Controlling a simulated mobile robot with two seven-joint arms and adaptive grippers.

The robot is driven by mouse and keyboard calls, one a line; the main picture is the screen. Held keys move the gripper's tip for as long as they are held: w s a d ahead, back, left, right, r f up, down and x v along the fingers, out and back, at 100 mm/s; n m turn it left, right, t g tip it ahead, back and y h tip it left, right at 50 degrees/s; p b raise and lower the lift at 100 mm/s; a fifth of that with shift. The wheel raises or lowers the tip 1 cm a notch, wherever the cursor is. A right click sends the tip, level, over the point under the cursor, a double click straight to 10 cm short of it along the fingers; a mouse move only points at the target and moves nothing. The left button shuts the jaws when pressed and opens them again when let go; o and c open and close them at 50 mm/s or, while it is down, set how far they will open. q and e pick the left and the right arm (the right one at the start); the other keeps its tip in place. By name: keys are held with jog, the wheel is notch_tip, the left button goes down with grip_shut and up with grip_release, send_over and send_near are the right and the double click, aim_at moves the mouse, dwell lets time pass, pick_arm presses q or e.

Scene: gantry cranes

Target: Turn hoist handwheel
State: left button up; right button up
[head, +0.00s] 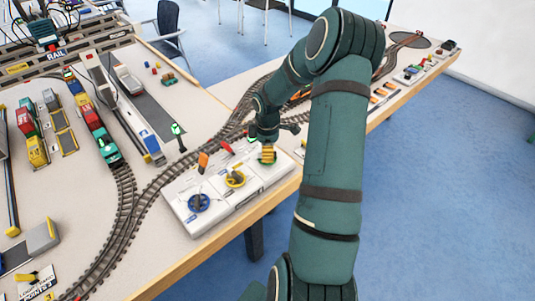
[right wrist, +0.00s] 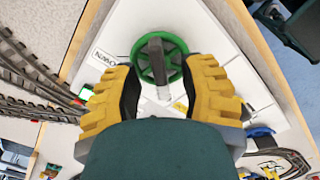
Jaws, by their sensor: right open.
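A white control panel (head: 218,212) at the table's front edge carries a blue handwheel (head: 199,203), a yellow handwheel (head: 235,179) and a green handwheel. I cannot read which one is the hoist's. My right gripper (head: 267,153) points down over the green handwheel and mostly hides it in the head view. In the right wrist view the green handwheel (right wrist: 138,70) shows with a grey upright handle (right wrist: 156,62) on it. The yellow fingers of my right gripper (right wrist: 165,78) are apart, one on each side of the handle. I cannot tell whether they touch the wheel. My left gripper is not in view.
Model train track (head: 150,192) runs close behind the panel. A train (head: 92,122) and crane models stand at the left. Blue floor (head: 420,190) is clear at the right.

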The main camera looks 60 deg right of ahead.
jog(key=shift+f, duration=0.35)
jog(key=shift+c, duration=0.4)
grip_shut()
jog(key=shift+m, duration=0.4)
jog(key=m, duration=0.6)
jog(key=shift+a, duration=0.1)
jog(key=m+p, duration=0.1)
jog(key=m, duration=0.5)
jog(key=shift+s+m, duration=0.1)
jog(key=shift+m, duration=0.3)
